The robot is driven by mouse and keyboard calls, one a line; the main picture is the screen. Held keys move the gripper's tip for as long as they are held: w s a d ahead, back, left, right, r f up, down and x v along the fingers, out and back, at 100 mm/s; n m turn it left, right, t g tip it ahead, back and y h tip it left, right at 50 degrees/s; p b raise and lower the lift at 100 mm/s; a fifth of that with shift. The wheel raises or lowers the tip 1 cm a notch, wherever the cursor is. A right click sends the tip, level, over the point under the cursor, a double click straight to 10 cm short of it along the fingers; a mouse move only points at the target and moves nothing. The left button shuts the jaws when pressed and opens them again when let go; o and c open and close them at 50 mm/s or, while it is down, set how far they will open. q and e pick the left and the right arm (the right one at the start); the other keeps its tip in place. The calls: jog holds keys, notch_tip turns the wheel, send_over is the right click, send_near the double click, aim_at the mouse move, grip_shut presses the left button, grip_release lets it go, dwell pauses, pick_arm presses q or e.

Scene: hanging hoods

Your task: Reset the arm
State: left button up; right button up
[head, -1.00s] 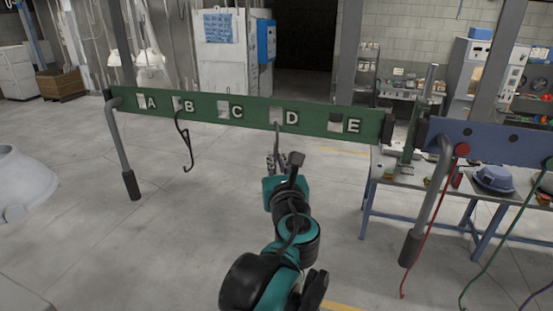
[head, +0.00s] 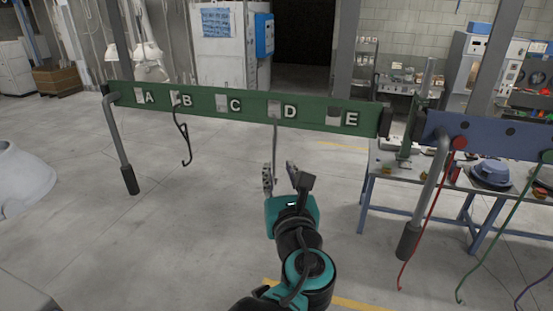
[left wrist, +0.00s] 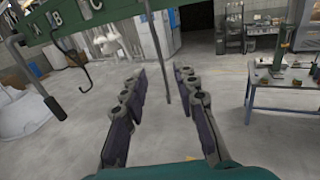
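My left gripper (head: 280,178) is in the middle of the head view, below the green rail (head: 255,107) with the letters A to E. Its two fingers are spread apart and nothing is between them. In the left wrist view the open fingers (left wrist: 160,85) reach forward, with a thin dark rod (left wrist: 168,75) hanging from the rail beyond them. In the head view this rod (head: 275,145) hangs below the D slot, its lower end near the fingertips. I cannot tell the exact gap. My right gripper is in neither view.
A black hook (head: 183,140) hangs at B. A blue rail (head: 490,141) with red and green cords stands at the right, before a workbench (head: 400,200) holding a blue item (head: 492,174). Grey posts (head: 122,150) end in dark grips. The floor in front is clear.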

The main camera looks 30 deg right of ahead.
pick_arm(q)
jog(key=shift+v, duration=1.9)
jog(key=w+a+f+n+g+y+b, duration=0.1)
jog(key=w+a+f+n+y+b, duration=0.2)
jog(key=a+f+n+b, duration=0.55)
jog(key=w+a+f+n+g+y+b, duration=0.25)
jog(key=a+f+n, duration=0.25)
jog(key=a+f, duration=0.8)
jog(key=w+a+f+n+g+y+b, duration=0.1)
jog(key=w+a+f+n+y+b, duration=0.2)
jog(key=a+f+n+b, duration=0.75)
jog(key=s+a+f+n+g+b, duration=0.1)
jog(key=s+a+f+n+b, duration=0.2)
jog(key=f, duration=0.8)
jog(key=s+a+f+n+g+b, duration=0.2)
jog(key=s+a+f+n+b, duration=0.2)
jog(key=f+n, duration=0.4)
jog(key=s+a+f+n+g+h+b, duration=0.1)
jog(key=s+a+f+n+b, duration=0.3)
jog(key=f, duration=1)
jog(key=shift+a+f+n+g+b, duration=0.25)
jog(key=shift+a+n+g+b, duration=0.1)
jog(key=shift+a+n+b, duration=0.7)
jog(key=shift+s+d, duration=0.1)
